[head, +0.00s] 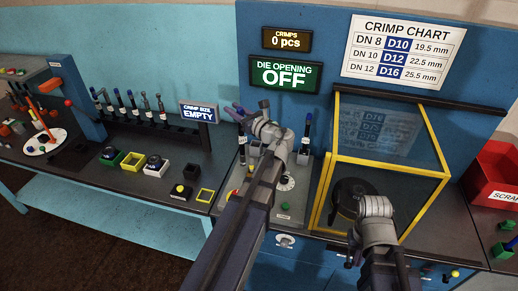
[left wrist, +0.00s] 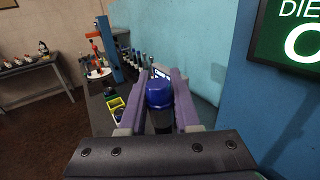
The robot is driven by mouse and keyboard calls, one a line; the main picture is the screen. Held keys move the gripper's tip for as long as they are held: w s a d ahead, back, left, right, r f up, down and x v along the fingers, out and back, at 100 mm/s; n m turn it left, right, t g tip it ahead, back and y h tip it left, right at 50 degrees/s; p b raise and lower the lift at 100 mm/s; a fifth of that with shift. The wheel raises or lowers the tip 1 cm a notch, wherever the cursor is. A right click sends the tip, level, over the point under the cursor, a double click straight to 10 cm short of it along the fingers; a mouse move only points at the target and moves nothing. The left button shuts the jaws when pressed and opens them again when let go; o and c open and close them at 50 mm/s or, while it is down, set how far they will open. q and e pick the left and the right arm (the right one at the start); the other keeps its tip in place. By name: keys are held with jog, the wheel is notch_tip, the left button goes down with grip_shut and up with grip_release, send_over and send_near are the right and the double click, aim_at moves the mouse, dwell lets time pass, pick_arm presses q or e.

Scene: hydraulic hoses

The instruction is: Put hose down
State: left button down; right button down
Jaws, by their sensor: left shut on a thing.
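My left gripper (head: 247,109) is raised over the bench, left of the crimping machine. In the left wrist view its purple fingers (left wrist: 159,98) are shut on a hose with a blue end (left wrist: 159,92); the dark body below is mostly hidden. Another blue-ended hose (head: 307,132) stands upright right of my left wrist. My right gripper (head: 354,252) is low in front of the yellow-framed machine; its fingers are too unclear to read.
A row of upright hoses (head: 130,103) stands in a rack at the left, beside a sign reading EMPTY (head: 199,113). Coloured square holders (head: 157,165) sit before it. The yellow-framed guard (head: 391,101) and red scrap bin (head: 497,178) are at the right.

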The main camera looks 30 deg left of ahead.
pick_arm(q)
jog(key=shift+g, duration=0.3)
jog(key=w+a, duration=0.1)
jog(key=w, duration=0.5)
jog(key=w+a, duration=0.2)
jog(key=w, duration=0.4)
jog(key=w+a, duration=0.1)
jog(key=w, duration=0.5)
jog(key=shift+w+a+r, duration=0.1)
jog(key=shift+w+a, duration=0.1)
jog(key=shift+a, duration=0.2)
notch_tip(320, 180, down, 7)
jog(key=b, duration=0.6)
jog(key=shift+r+b, duration=0.15)
jog(key=shift+b, duration=0.25)
jog(key=f+b, duration=0.4)
jog(key=shift+w+f+b, duration=0.25)
jog(key=shift+f+b, duration=0.1)
jog(key=shift+f, duration=0.05)
